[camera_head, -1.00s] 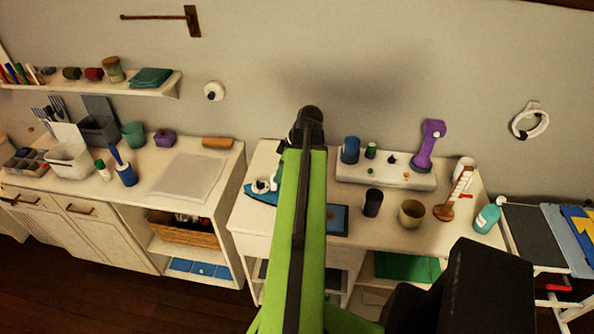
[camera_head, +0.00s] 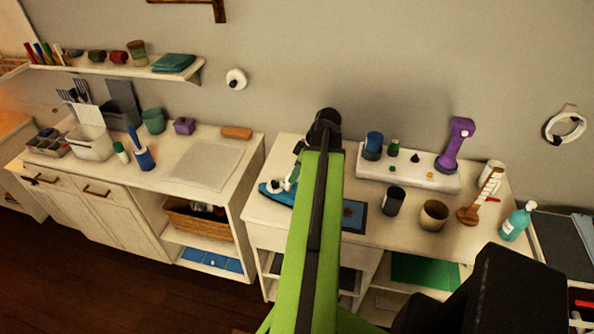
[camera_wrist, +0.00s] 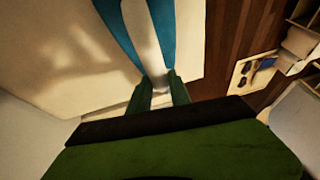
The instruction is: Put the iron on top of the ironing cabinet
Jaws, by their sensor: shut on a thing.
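The iron (camera_head: 272,193), blue with a white handle, shows just left of my arm in the head view, over the left end of a white cabinet top (camera_head: 345,250). I cannot tell whether it touches that top. In the wrist view the iron (camera_wrist: 158,30) fills the upper middle, its white handle between my green fingers. My gripper (camera_wrist: 160,82) is shut on the handle. In the head view my arm hides most of the gripper and part of the iron. No label shows which cabinet is the ironing cabinet.
The middle cabinet top holds a white rack (camera_head: 410,173), a dark cup (camera_head: 393,201), a brown pot (camera_head: 433,214) and a teal bottle (camera_head: 516,221). A left cabinet carries a pale mat (camera_head: 206,165) and a white bin (camera_head: 90,143). A gap separates the two cabinets.

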